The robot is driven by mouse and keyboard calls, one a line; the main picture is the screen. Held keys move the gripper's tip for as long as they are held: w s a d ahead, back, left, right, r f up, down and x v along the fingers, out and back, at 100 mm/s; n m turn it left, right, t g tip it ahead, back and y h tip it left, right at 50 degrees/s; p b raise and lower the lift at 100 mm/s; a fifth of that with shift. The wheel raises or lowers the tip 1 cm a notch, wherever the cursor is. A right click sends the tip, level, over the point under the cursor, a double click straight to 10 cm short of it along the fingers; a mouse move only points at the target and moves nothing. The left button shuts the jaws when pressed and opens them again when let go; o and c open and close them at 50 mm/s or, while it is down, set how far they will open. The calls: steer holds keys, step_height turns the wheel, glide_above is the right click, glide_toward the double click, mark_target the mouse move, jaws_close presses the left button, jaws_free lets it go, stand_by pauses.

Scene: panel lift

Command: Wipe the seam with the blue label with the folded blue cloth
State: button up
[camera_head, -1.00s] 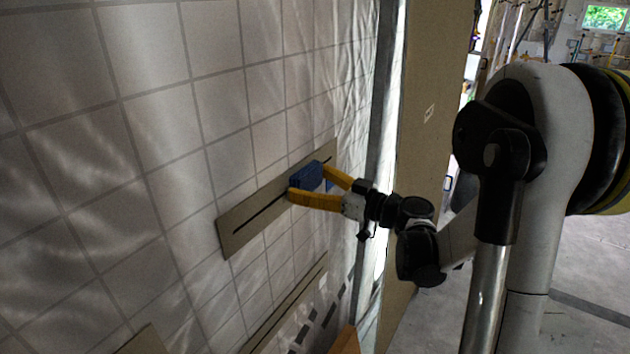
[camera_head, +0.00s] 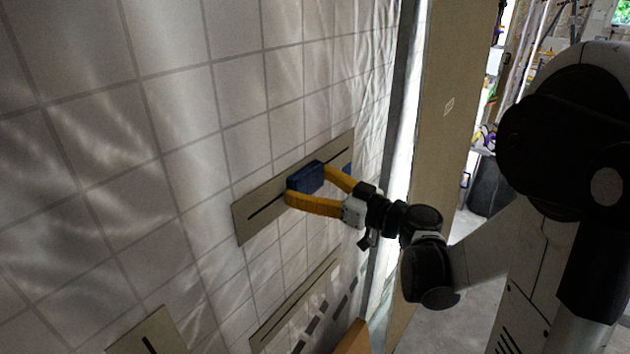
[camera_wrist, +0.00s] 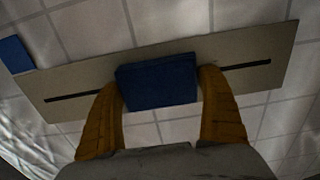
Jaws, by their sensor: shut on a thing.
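The folded blue cloth (camera_head: 306,178) is held between the two yellow fingers of my gripper (camera_head: 315,191). It lies over the middle of a beige panel (camera_head: 248,226) on the tiled wall, covering part of the panel's dark seam (camera_head: 266,210). The wrist view shows the cloth (camera_wrist: 157,82) between the fingers (camera_wrist: 160,105), with the seam (camera_wrist: 80,97) showing on both sides of it. A blue label (camera_wrist: 15,54) sits at the panel's left end in the wrist view; in the head view the label (camera_head: 347,169) shows behind the upper finger. Whether the cloth touches the panel is hard to tell.
A second seamed panel (camera_head: 295,300) is lower on the wall, and another (camera_head: 150,333) is at the bottom left. An orange object (camera_head: 354,338) stands at the bottom. A tall beige board (camera_head: 440,120) stands right of the wall's edge.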

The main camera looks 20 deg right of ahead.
mark_target(333, 158)
steer(key=shift+s+a+b, duration=0.1)
steer(key=shift+s+a, duration=0.7)
steer(key=shift+a, duration=0.35)
steer(key=shift+s+a+b, duration=0.1)
steer(key=shift+s+a, duration=0.65)
steer(key=shift+a, duration=0.45)
steer(key=shift+s+a+b, duration=0.1)
steer(key=shift+s+a, duration=0.7)
steer(key=shift+a, duration=0.35)
steer(key=shift+w+d+b, duration=0.8)
steer(key=shift+w+d, duration=1.15)
steer(key=shift+d, duration=0.9)
steer(key=shift+w+d+b, duration=0.8)
steer(key=shift+w+d, duration=1.1)
steer(key=shift+d, duration=1)
steer(key=shift+w+d+b, duration=0.8)
steer(key=shift+w+d, duration=1.15)
steer(key=shift+d, duration=0.9)
steer(key=shift+s+d, duration=0.1)
steer(key=shift+v, duration=2.85)
steer(key=v, duration=0.3)
steer(key=shift+b, duration=0.3)
